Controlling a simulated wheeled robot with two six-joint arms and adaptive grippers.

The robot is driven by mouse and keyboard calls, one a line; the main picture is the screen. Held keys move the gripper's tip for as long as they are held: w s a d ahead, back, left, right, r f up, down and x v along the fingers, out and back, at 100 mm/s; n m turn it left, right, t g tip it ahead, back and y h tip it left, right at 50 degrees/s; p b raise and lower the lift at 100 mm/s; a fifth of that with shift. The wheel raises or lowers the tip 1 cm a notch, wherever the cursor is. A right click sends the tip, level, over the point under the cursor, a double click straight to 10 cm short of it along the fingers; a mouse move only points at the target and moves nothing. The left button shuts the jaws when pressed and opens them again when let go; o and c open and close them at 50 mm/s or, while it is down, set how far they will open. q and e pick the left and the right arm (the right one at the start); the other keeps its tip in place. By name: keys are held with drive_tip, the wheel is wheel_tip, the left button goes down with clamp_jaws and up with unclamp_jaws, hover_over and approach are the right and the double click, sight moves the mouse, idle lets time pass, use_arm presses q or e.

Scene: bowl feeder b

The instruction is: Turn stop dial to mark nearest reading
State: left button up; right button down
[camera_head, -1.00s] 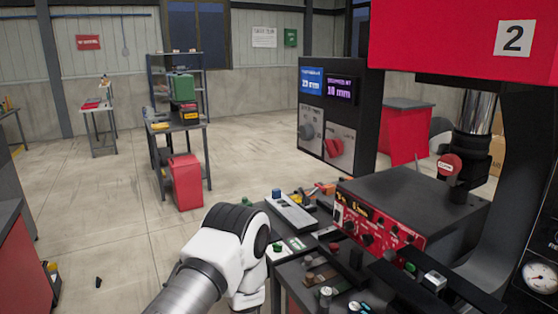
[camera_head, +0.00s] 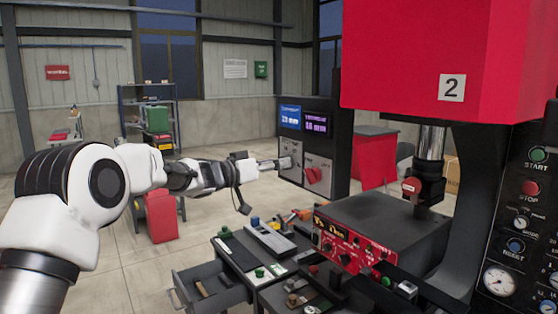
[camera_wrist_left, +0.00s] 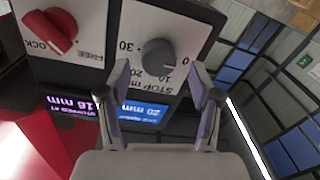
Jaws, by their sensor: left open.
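The grey stop dial (camera_wrist_left: 159,56) sits on a pale plate (camera_wrist_left: 140,28) of the dark control panel (camera_head: 342,150). The wrist view shows the plate upside down, with the word STOP and the marks 30, 10 and 0. My left gripper (camera_head: 280,163) is at the panel. Its two fingers are apart and empty, one on each side of the dial; I cannot tell whether they touch it. In the head view the gripper hides most of the dial.
A red knob (camera_wrist_left: 50,32) with LOCK and FREE labels is close beside the dial. A red press (camera_head: 420,50) with a dark base stands at the right. A cluttered bench (camera_head: 250,245) with an open drawer (camera_head: 205,295) lies below my arm.

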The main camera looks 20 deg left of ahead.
use_arm(q)
drive_tip(key=shift+x, duration=0.8)
drive_tip(key=shift+d, duration=0.1)
drive_tip(key=c, duration=1.1)
drive_tip(key=shift+c, duration=0.2)
